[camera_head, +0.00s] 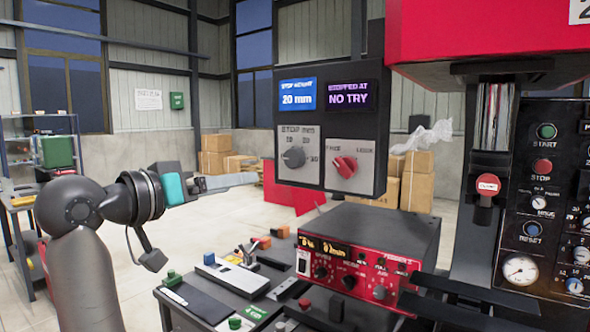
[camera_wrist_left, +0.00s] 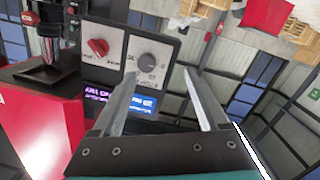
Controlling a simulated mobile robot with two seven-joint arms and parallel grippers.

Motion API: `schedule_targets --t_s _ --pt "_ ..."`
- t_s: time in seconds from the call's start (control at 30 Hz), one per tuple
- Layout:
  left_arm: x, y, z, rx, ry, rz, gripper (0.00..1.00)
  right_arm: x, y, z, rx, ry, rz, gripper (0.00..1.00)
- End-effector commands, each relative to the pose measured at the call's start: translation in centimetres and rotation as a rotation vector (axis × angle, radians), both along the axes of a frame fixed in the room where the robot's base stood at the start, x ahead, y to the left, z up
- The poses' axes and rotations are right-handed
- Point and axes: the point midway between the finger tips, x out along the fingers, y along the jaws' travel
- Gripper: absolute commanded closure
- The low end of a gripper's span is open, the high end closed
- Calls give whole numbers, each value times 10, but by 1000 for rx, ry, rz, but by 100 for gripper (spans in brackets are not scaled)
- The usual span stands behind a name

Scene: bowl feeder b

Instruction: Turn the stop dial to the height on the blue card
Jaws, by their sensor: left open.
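The grey stop dial (camera_head: 293,158) sits on a light plate at the lower left of a dark upright panel (camera_head: 378,120), with scale numbers around it. Its pointer direction is too small to read surely. The blue card (camera_head: 297,95) above it reads "STOP HEIGHT 20 mm". My left gripper (camera_head: 250,181) is in front and to the left of the dial, apart from it, fingers pointing right. In the left wrist view the gripper (camera_wrist_left: 160,75) is open and empty, and the dial (camera_wrist_left: 147,60) shows beyond and between the fingertips. My right gripper is not in view.
A red lock knob (camera_head: 344,166) is right of the dial, under a purple display (camera_head: 349,96) reading "STOPPED AT NO TRY". A red control box (camera_head: 350,262) stands below on the bench. A red machine (camera_head: 480,40) fills the right. Air left of the panel is free.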

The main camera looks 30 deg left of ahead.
Motion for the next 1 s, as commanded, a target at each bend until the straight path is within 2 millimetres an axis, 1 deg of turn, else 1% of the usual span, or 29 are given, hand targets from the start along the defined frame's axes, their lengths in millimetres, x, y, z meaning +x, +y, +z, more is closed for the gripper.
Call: schedule_targets --t_s 0.03,0.13,0.23,0.33,0.47,0.8,1.0 --pt "-14 -5 13 30 -32 -1 23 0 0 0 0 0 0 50" --pt "-32 -11 24 66 -59 -2 23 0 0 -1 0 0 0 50" --pt "-38 -14 29 79 -69 -2 23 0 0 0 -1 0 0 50" --pt "-32 -15 29 80 -69 -5 23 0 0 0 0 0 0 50" --pt "-13 -18 29 78 -68 -7 23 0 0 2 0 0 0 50" --pt "62 -29 29 75 -67 -8 23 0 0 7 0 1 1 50" --pt "94 -33 29 77 -68 -6 23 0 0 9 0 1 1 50"
